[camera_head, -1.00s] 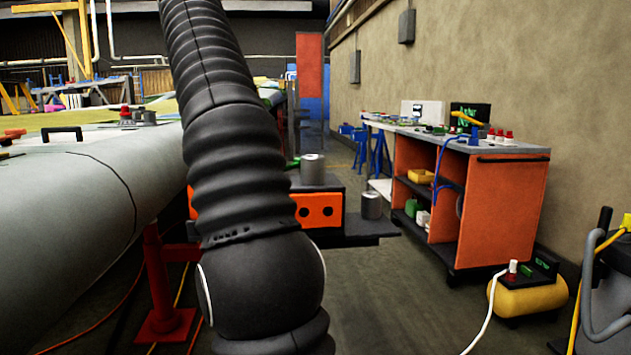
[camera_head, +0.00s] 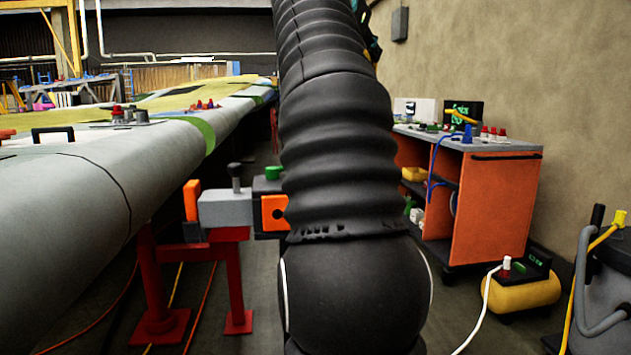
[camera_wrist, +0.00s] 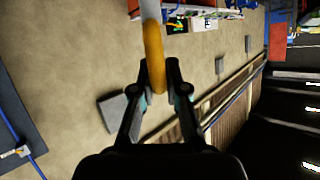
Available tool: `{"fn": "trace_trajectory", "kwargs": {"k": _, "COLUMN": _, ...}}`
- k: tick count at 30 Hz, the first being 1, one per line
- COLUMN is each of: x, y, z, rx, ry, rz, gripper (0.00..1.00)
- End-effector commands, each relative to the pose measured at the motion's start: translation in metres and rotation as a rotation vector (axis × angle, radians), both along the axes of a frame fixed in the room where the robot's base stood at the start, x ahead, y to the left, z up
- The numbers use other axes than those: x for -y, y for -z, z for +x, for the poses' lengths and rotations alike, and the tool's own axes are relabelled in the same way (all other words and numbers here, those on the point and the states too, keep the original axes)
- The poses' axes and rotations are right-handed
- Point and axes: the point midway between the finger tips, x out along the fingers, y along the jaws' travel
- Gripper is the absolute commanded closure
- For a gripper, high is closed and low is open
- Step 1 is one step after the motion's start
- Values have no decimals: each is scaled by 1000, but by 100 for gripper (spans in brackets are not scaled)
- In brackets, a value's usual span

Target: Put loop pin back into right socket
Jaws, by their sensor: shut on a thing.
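The loop pin (camera_wrist: 154,55) is in my gripper (camera_wrist: 160,80) in the wrist view. Its orange-yellow loop is between the fingertips, and a pale grey shaft runs up out of the top of the picture. In the head view my arm covers the middle, and the pin cannot be made out. An orange block (camera_head: 267,206) with a dark round hole shows left of my arm. A second hole seen earlier is now hidden behind the arm. I cannot tell which opening is the right socket. A grey block (camera_head: 226,208) with a black knob (camera_head: 235,178) sits beside the orange block.
The large grey wing (camera_head: 60,210) fills the left on red stands (camera_head: 160,310). An orange workbench (camera_head: 495,200) stands at the right wall. A yellow compressor (camera_head: 520,292) with a white hose is on the floor at front right.

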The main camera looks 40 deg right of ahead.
Motion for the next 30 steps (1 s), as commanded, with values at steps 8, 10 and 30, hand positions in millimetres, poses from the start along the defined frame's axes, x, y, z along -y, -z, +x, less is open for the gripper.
{"fn": "trace_trajectory", "kwargs": {"k": 8, "x": -7, "y": 12, "z": 19, "rx": -42, "ry": -16, "rz": -5, "gripper": 100}}
{"fn": "trace_trajectory", "kwargs": {"k": 10, "x": -13, "y": 20, "z": 32, "rx": -43, "ry": -18, "rz": -6, "gripper": 100}}
{"fn": "trace_trajectory", "kwargs": {"k": 30, "x": -52, "y": 77, "z": 105, "rx": -38, "ry": -12, "rz": -7, "gripper": 100}}
